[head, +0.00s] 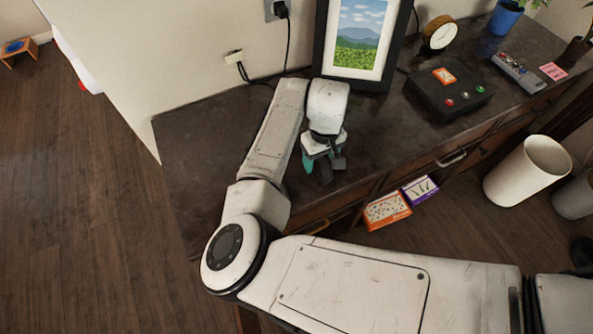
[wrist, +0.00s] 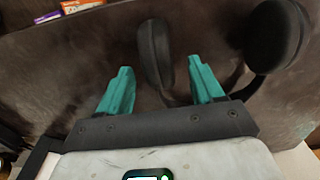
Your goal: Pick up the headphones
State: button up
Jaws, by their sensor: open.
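The black headphones (wrist: 275,38) lie on the dark dresser top. In the wrist view one ear cup (wrist: 155,52) shows between the two teal fingers of my gripper (wrist: 160,88), and the other ear cup is to the right of the right finger. The fingers are spread apart, with visible space on the left of the middle cup. Whether the right finger touches the cup is not clear. In the head view my gripper (head: 321,164) is low at the dresser top, and a dark part of the headphones shows beside it. My arm and gripper hide most of the headphones there.
A framed landscape picture (head: 362,40) stands behind my gripper on the dresser (head: 190,135). A black box with buttons (head: 446,92), a clock (head: 440,34) and a plant pot (head: 505,18) stand to the right. Bare dresser top lies to the left.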

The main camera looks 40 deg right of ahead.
jog(key=shift+f, duration=1.6)
jog(key=c, duration=1.2)
